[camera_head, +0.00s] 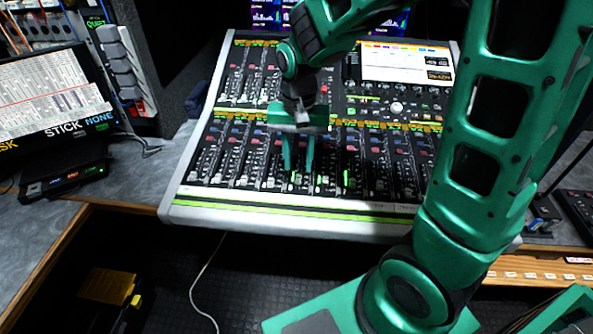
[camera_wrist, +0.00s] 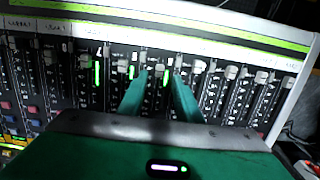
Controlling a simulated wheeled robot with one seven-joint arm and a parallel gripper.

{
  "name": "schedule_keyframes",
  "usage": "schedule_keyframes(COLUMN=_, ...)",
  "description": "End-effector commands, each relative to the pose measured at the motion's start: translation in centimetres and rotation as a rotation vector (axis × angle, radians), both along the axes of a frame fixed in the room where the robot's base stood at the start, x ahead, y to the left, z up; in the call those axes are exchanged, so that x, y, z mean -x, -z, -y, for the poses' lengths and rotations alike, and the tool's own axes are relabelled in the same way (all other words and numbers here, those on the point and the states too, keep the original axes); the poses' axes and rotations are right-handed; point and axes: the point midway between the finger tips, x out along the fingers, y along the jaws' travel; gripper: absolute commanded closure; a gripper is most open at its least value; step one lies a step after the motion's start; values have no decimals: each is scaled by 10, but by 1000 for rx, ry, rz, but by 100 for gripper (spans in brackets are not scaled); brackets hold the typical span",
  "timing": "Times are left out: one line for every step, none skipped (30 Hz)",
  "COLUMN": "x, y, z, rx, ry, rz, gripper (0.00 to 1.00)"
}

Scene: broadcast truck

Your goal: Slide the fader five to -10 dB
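The mixing console (camera_head: 182,213) has rows of vertical faders. My gripper (camera_head: 299,168) points down over the front fader bank, near its middle. Its two green fingers stand apart with a clear gap. In the wrist view the fingertips (camera_wrist: 159,76) are on either side of a narrow strip with a fader cap (camera_wrist: 157,71) between them or just beyond; I cannot tell whether a finger touches it. Several faders beside it have lit green marks. The channel numbers and dB marks are too small to read, so I cannot tell which fader is five.
More faders crowd both sides of my fingers. A white-labelled screen panel (camera_head: 407,64) is at the console's back right. A monitor (camera_head: 53,98) and a small black box (camera_head: 65,181) stand on the left desk. A yellow object (camera_head: 108,286) lies below on the floor.

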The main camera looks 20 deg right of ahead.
Motion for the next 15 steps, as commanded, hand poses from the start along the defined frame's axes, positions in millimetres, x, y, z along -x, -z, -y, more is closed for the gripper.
schedule_keyframes(x=1, y=10, z=0, rx=1, ry=0, rz=-5, gripper=69)
schedule_keyframes(x=1, y=14, z=0, rx=1, ry=0, rz=-5, gripper=69)
schedule_keyframes(x=1, y=19, z=0, rx=1, ry=0, rz=-4, gripper=69)
schedule_keyframes(x=1, y=23, z=0, rx=1, ry=1, rz=-4, gripper=69)
schedule_keyframes(x=1, y=27, z=1, rx=1, ry=1, rz=-4, gripper=69)
schedule_keyframes(x=1, y=31, z=1, rx=1, ry=1, rz=-3, gripper=69)
schedule_keyframes(x=1, y=33, z=1, rx=2, ry=1, rz=-3, gripper=69)
schedule_keyframes(x=1, y=36, z=1, rx=2, ry=1, rz=-3, gripper=69)
schedule_keyframes(x=1, y=38, z=1, rx=1, ry=1, rz=-3, gripper=69)
schedule_keyframes(x=1, y=39, z=1, rx=1, ry=1, rz=-2, gripper=69)
schedule_keyframes(x=1, y=41, z=1, rx=1, ry=1, rz=-2, gripper=69)
schedule_keyframes(x=1, y=41, z=1, rx=0, ry=1, rz=-1, gripper=69)
schedule_keyframes(x=1, y=42, z=1, rx=1, ry=1, rz=-1, gripper=69)
schedule_keyframes(x=1, y=42, z=1, rx=1, ry=1, rz=-1, gripper=69)
schedule_keyframes(x=1, y=42, z=1, rx=1, ry=1, rz=-1, gripper=69)
